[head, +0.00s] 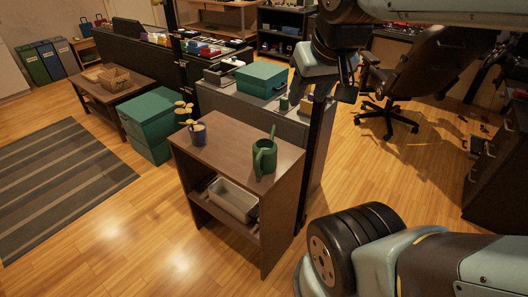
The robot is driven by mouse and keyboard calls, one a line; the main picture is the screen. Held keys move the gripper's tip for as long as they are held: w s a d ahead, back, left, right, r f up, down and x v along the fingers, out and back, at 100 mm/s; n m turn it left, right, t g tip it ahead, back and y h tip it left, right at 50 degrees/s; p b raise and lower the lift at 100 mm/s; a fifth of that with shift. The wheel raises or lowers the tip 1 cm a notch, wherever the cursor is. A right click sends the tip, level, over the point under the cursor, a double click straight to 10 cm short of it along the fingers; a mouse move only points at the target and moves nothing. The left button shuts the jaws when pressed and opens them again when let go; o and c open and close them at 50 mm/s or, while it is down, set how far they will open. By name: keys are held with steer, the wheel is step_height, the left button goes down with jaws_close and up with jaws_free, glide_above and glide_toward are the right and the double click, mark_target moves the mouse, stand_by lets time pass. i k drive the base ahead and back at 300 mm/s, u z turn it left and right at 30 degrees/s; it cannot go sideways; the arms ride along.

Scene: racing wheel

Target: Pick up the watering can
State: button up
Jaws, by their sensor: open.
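The watering can (264,157) is dark green, with a spout or handle rising from its top. It stands upright near the right end of the top of a brown wooden shelf unit (226,147). My gripper (346,90) is in the upper middle of the head view, above and to the right of the can, and apart from it. It is open and I see nothing between its fingers. My arm reaches in from the upper right.
A small potted plant (197,133) stands left of the can on the same top. A grey bin (233,199) sits on the shelf below. A dark vertical post (318,130) rises just right of the unit. A green box (262,78) lies behind. Floor is clear in front.

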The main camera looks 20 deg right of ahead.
mark_target(265, 150)
steer(key=u, duration=1.15)
steer(key=i, duration=0.1)
steer(key=z, duration=2.8)
steer(key=k, duration=1.15)
steer(key=u, duration=1.55)
steer(key=i, duration=0.5)
